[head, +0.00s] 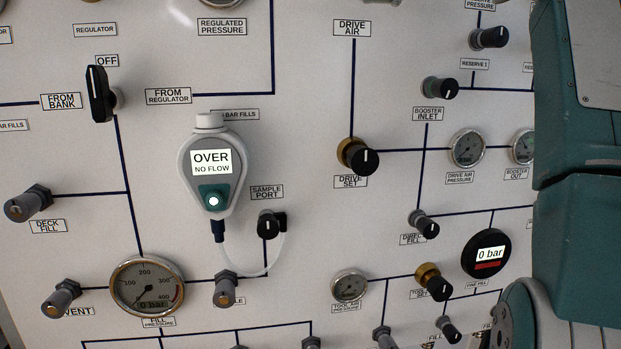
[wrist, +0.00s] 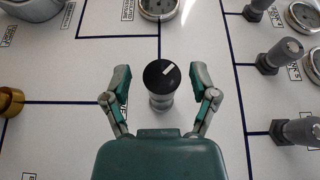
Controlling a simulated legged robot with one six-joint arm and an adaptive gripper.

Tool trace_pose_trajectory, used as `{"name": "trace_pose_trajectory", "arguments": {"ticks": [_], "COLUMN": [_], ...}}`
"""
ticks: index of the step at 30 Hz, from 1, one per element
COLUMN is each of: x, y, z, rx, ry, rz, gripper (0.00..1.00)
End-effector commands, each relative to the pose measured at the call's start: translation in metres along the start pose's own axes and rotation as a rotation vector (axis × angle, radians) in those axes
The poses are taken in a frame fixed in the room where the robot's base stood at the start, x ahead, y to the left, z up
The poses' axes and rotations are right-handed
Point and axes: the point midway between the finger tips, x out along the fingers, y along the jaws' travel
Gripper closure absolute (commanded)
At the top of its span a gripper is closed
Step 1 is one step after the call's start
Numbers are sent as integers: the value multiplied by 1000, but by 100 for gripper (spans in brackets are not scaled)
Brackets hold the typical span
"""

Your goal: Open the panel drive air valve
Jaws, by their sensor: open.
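The DRIVE AIR label (head: 351,28) is at the upper middle of the head view. A dark line runs down from it to the brass and black DRIVE SET knob (head: 358,157). A fitting (head: 383,2) just above the label is cut off by the top edge. In the wrist view, a black round knob (wrist: 158,75) with a white mark on a grey stem stands out from the panel. No readable label shows by it there. My gripper (wrist: 160,82) is open, with one finger on each side of this knob and visible gaps to both. The head view does not show my fingers.
My teal arm covers the right edge of the head view. Other knobs stand out nearby, such as the grey valve (wrist: 280,56) at right and the brass knob (wrist: 11,101) at left. A white meter (head: 212,172) reading OVER NO FLOW hangs with a tube on the panel.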

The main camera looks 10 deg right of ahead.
Motion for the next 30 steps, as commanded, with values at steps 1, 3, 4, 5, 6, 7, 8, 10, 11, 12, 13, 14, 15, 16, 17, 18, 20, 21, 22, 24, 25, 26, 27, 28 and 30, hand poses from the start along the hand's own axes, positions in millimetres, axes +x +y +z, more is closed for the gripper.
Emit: {"name": "trace_pose_trajectory", "arguments": {"ticks": [1,3,4,5,6,7,8,10,11,12,13,14,15,16,17,18,20,21,22,24,25,26,27,28,30], "x": [0,0,0,0,0,0,0,0,0,0,0,0,0,0,0,0,0,0,0,0,0,0,0,0,0], "y": [0,-1,-1,-1,-1,-1,0,0,0,0,0,0,0,0,0,0,0,0,0,0,0,0,0,0,0], "z": [0,1,1,1,1,1,1,2,1,1,1,1,1,1,1,1,1,1,1,1,1,1,1,1,1], "rx": [2,3,5,7,9,12,15,21,24,29,32,36,41,45,51,56,66,73,79,92,98,105,113,119,137], "ry": [0,1,1,1,1,1,1,1,1,2,3,4,4,4,4,6,7,7,8,9,10,10,11,12,13], "rz": [-2,-7,-10,-13,-18,-24,-29,-43,-50,-59,-67,-75,-86,-96,-105,-118,-139,-154,-165,-195,-207,-221,-240,-254,-289], "gripper": [24,24,24,24,24,24,24,24,24,24,24,24,24,24,24,24,24,24,24,24,24,24,24,24,24]}}
